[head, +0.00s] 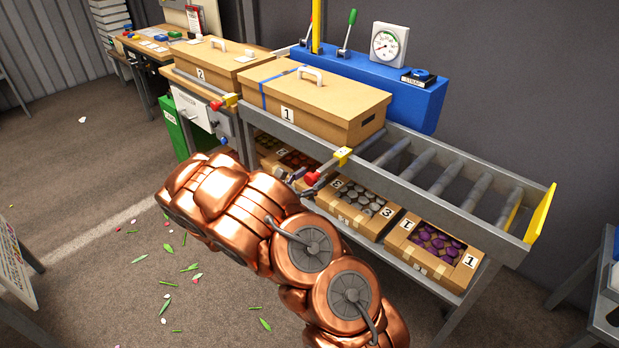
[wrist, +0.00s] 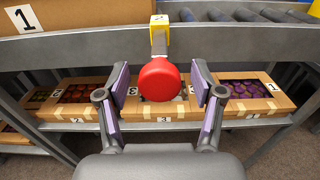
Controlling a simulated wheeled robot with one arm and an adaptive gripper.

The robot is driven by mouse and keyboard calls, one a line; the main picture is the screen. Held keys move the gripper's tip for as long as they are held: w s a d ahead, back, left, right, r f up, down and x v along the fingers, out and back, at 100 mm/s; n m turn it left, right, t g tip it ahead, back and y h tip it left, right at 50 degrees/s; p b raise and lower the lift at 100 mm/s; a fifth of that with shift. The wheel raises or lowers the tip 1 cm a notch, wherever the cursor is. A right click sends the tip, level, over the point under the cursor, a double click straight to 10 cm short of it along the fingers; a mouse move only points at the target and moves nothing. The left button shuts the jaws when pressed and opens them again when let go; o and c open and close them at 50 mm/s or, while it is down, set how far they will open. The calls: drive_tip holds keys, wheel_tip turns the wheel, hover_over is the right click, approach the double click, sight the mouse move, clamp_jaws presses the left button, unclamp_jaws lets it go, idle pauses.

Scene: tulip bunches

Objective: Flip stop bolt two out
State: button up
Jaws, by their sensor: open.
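A stop bolt with a round red knob (wrist: 160,80) and a yellow block (wrist: 156,36) sits on the front rail of the roller conveyor. A small label, probably a 2, is at the block's top edge. In the wrist view my gripper (wrist: 162,84) is open, one purple-padded finger on each side of the knob, with gaps left and right. In the head view this bolt's knob (head: 311,178) and block (head: 343,155) are near my gripper (head: 304,186), which my copper arm partly hides. A second bolt with a red knob (head: 215,106) is farther left.
Cardboard box 1 (head: 340,112) rests on the conveyor's left part, with bare rollers (head: 440,178) to its right. Box 2 (head: 205,64) stands beyond. Open flower cartons (head: 362,203) fill the shelf below. A blue lever unit (head: 395,85) stands behind. Leaves litter the floor.

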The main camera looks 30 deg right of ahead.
drive_tip(key=shift+d, duration=0.2)
clamp_jaws()
idle(0.6)
